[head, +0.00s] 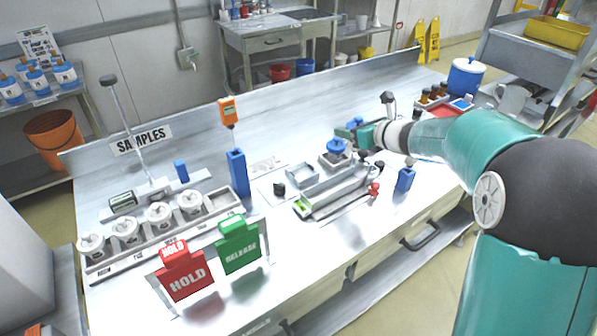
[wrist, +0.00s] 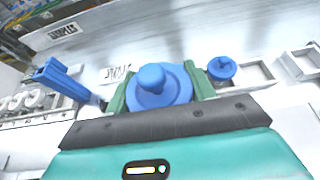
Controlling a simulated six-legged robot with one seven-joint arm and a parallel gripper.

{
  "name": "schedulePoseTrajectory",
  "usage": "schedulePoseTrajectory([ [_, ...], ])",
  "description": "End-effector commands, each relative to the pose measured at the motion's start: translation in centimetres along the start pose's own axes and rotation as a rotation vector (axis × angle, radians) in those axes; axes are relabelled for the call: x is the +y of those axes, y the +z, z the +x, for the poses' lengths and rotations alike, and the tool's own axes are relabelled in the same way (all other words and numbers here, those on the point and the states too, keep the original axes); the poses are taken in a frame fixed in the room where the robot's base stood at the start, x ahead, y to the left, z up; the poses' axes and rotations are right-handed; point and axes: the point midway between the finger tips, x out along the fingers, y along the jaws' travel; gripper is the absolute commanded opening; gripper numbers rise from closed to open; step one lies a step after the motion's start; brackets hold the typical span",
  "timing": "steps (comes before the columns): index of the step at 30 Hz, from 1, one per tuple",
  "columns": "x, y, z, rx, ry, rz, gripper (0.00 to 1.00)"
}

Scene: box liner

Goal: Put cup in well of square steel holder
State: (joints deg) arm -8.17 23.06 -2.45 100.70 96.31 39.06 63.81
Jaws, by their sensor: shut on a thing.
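My gripper (wrist: 157,92) is shut on a round blue cup (wrist: 152,92), which has a knob on top and sits between the green fingers in the wrist view. In the head view my gripper (head: 357,131) is at the far middle of the bench, and its fingers partly hide the cup. A square steel holder (head: 302,173) with an open well stands left of my gripper, apart from it. A second round blue piece with a knob (wrist: 222,68) shows right of the held cup in the wrist view, beside square steel frames (wrist: 303,62).
A blue upright box (head: 238,172) stands left of the holder. A row of white canisters (head: 160,215) and red HOLD (head: 186,275) and green RELEASE (head: 239,246) signs fill the left and front. A small blue box (head: 404,180) stands to the right. The front middle of the bench is clear.

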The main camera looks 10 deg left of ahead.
Motion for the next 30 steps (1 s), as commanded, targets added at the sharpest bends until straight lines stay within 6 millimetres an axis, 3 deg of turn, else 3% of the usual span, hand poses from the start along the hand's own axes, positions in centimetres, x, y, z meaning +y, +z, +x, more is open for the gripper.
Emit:
schedulePoseTrajectory([
  [5, 0.9, -0.1, 0.6, -0.001, 0.005, -0.002, 0.31],
  [17, 6.9, -1.5, 7.5, 0.001, 0.007, -0.001, 0.31],
  [24, 9.0, -4.3, 11.2, 0.001, 0.005, -0.001, 0.31],
  [30, 9.8, -5.2, 12.7, 0.0, 0.004, -0.002, 0.31],
])
